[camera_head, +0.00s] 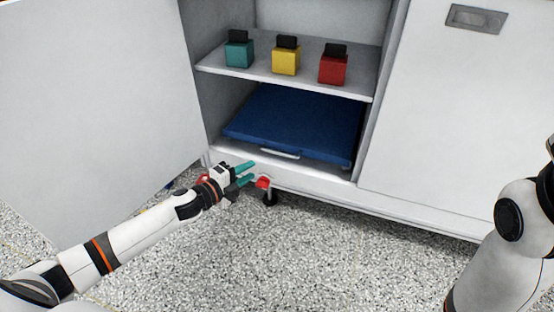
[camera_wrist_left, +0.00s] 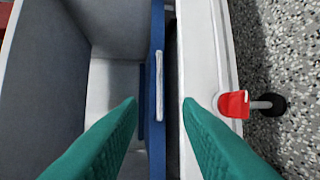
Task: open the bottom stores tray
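The bottom stores tray is a wide blue tray (camera_head: 300,122) on the floor of the open cabinet, pushed in under the shelf. A pale bar handle (camera_head: 280,154) is on its front edge. In the left wrist view the blue front (camera_wrist_left: 156,120) stands upright in the picture, with the handle (camera_wrist_left: 159,85) ahead of the fingers. My left gripper (camera_head: 246,173) has teal fingers and is in front of the cabinet's lower edge, left of the handle. In the left wrist view its fingertips (camera_wrist_left: 160,103) are apart, with nothing held between them. My right gripper is out of view; only my right arm shows.
A shelf (camera_head: 225,69) above the tray bears teal, yellow and red blocks with black tops. An open door (camera_head: 100,100) stands at left and a closed door (camera_head: 460,120) at right. A red piece (camera_wrist_left: 234,104) sticks out from the cabinet's lower front.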

